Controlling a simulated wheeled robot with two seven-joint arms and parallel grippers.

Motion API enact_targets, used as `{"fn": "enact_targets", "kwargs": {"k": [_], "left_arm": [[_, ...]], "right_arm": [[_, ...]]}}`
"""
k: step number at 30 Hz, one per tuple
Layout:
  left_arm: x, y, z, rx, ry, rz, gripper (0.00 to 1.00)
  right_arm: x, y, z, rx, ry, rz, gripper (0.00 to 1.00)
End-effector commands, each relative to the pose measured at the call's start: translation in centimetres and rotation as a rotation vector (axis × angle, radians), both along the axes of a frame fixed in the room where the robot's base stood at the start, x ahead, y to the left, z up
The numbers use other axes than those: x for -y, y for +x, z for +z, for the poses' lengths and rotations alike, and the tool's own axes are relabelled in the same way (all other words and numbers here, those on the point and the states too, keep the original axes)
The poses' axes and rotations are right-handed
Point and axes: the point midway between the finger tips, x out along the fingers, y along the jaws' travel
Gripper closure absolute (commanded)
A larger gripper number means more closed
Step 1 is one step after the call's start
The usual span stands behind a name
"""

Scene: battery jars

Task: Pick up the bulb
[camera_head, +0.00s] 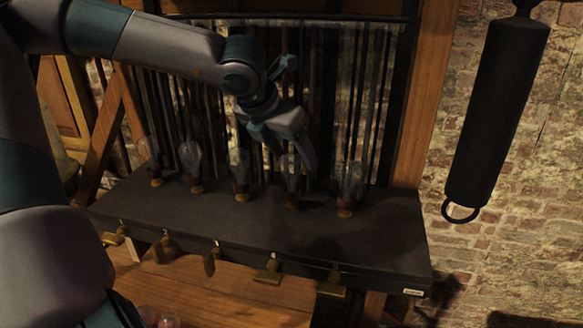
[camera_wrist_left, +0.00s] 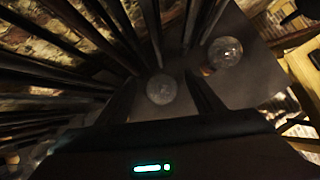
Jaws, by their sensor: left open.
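Several clear glass bulbs stand upright in brass-coloured sockets in a row on a dark shelf (camera_head: 380,235). My left gripper (camera_head: 291,155) is open, pointing down over one bulb (camera_head: 291,180) right of the row's middle and partly covering its top. In the left wrist view this bulb (camera_wrist_left: 161,89) appears between the two open fingers of the gripper (camera_wrist_left: 166,84), with no clear contact. A neighbouring bulb (camera_wrist_left: 225,53) is off to the right there. The rightmost bulb (camera_head: 349,183) stands apart from the gripper. My right gripper is not in view.
Dark vertical bars (camera_head: 383,100) stand close behind the row. Brass switches (camera_head: 268,271) line the shelf's front edge. A wooden surface (camera_head: 215,295) lies below, with reddish round things (camera_head: 168,321) at the bottom edge. A dark cylinder (camera_head: 495,110) hangs at right.

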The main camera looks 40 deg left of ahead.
Motion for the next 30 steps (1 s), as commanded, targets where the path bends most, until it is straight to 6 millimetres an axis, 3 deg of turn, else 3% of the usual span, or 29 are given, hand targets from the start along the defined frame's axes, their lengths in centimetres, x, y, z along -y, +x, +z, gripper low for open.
{"fn": "enact_targets", "kwargs": {"k": [12, 14, 18, 19, 30], "left_arm": [[0.00, -0.02, -0.01, 0.000, 0.000, 0.000, 0.39], [-0.01, -0.02, -0.01, 0.000, 0.000, 0.000, 0.51], [-0.01, -0.02, -0.01, 0.000, 0.000, 0.000, 0.84], [-0.01, -0.01, 0.00, 0.000, 0.000, 0.000, 0.87], [-0.01, -0.01, 0.04, 0.000, 0.000, 0.000, 0.87]], "right_arm": [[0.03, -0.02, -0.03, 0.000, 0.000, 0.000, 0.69], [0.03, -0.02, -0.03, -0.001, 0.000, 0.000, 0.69], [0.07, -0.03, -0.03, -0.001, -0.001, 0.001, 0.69], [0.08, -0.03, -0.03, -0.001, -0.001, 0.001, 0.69], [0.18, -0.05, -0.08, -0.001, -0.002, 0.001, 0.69]]}}
